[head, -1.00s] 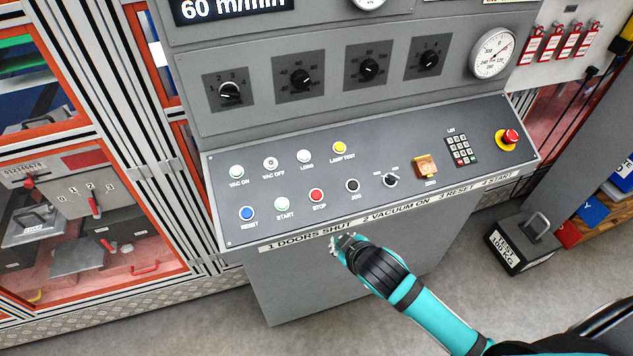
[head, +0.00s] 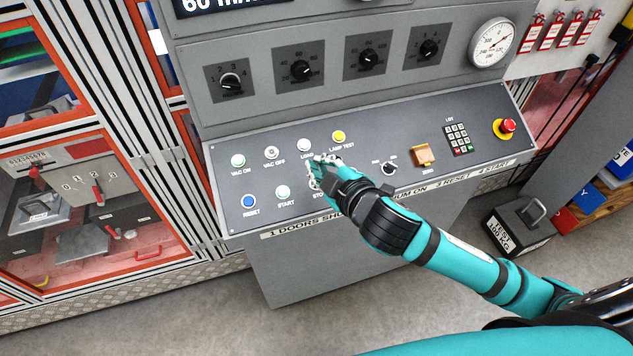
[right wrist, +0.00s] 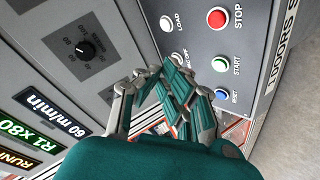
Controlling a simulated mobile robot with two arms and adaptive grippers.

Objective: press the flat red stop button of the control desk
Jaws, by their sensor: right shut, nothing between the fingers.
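The flat red stop button (right wrist: 218,17) shows in the right wrist view, beside its STOP label on the grey control desk (head: 300,233). In the head view my right gripper hides this button, and only part of its label shows. My right gripper (head: 318,165) is over the desk's button panel in the head view, its tips near the white LOAD button (head: 304,145). In the right wrist view its fingers (right wrist: 172,80) are together and empty, apart from the red button in the picture. My left gripper is not in view.
A green START button (head: 283,192) and a blue RESET button (head: 248,201) lie left of the hidden stop button. A red mushroom knob (head: 507,126) on a yellow base stands at the desk's right end. Dials (head: 301,70) rise behind the panel.

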